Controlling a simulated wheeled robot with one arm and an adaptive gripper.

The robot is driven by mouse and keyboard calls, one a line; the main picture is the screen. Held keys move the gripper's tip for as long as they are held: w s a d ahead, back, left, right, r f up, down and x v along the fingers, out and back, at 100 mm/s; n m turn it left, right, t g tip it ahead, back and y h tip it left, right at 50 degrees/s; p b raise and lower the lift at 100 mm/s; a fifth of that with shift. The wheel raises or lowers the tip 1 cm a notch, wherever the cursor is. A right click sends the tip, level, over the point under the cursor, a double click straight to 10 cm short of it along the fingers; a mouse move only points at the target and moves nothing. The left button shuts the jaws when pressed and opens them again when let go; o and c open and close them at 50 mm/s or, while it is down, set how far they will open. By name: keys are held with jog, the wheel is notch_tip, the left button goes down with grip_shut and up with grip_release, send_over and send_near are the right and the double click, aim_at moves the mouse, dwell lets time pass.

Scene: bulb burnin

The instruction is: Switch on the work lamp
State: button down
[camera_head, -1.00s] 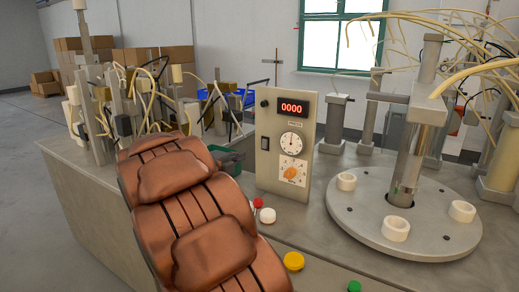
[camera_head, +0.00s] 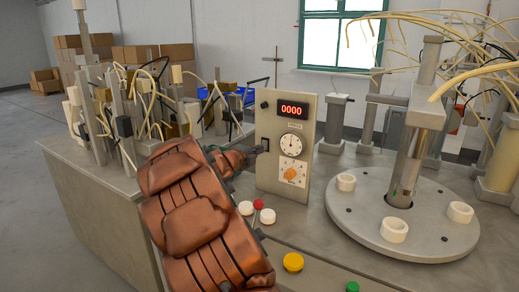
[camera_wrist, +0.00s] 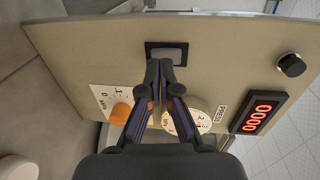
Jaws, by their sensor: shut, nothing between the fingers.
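A beige control panel (camera_head: 304,175) stands upright on the bench. It has a dark rocker switch (camera_wrist: 167,52) in a black frame on its left side, a red display (camera_head: 292,109) reading 0000, a round white dial (camera_head: 291,144) and an orange knob (camera_head: 290,173). A black round knob (camera_wrist: 291,65) also shows in the wrist view. My gripper (camera_wrist: 159,66) is shut and empty, its fingertips at the lower edge of the rocker switch. Whether they touch it I cannot tell. In the head view my gripper (camera_head: 256,149) is beside the panel's left edge. I cannot identify a lamp.
A round grey turntable (camera_head: 380,238) with white rings and a metal column is to the right. Tubing fixtures (camera_head: 125,110) crowd the left bench.

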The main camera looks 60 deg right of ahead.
jog(key=shift+d+f, duration=0.25)
jog(key=shift+d, duration=0.55)
jog(key=shift+w+b, duration=0.25)
jog(key=shift+b, duration=0.85)
